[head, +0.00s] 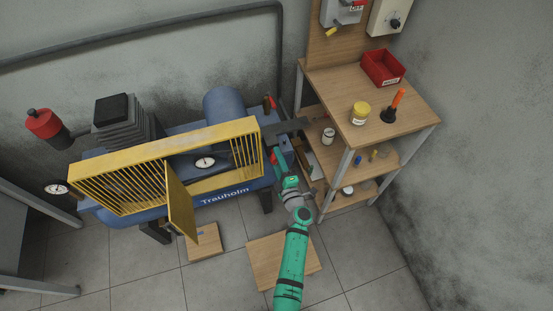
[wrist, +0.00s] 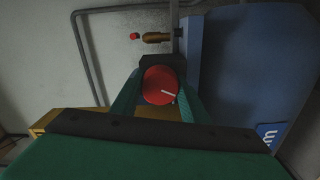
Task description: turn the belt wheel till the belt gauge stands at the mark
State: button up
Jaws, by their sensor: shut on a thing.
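The belt wheel, a round red knob with a white line (wrist: 160,85), is between the fingers of my gripper (wrist: 158,97) in the wrist view. Its white line slants slightly down to the right. In the head view my gripper (head: 278,163) reaches the right end of the blue compressor, and hides most of the wheel. The belt gauge, a white dial (head: 205,162), sits behind the yellow guard (head: 190,137). Its needle and mark are too small to read. My gripper is shut on the wheel.
A yellow flap (head: 180,205) hangs open at the guard's front. Another dial (head: 57,188) is at the compressor's left end. A wooden shelf unit (head: 415,112) with a red bin (head: 383,68) stands close on the right. A wooden board (head: 270,258) lies on the floor near my arm.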

jog(key=shift+s, duration=0.1)
jog(key=o, duration=1.1)
jog(key=v, duration=1)
jog(key=shift+s+d, duration=0.15)
jog(key=shift+s, duration=0.25)
jog(key=shift+w, duration=0.1)
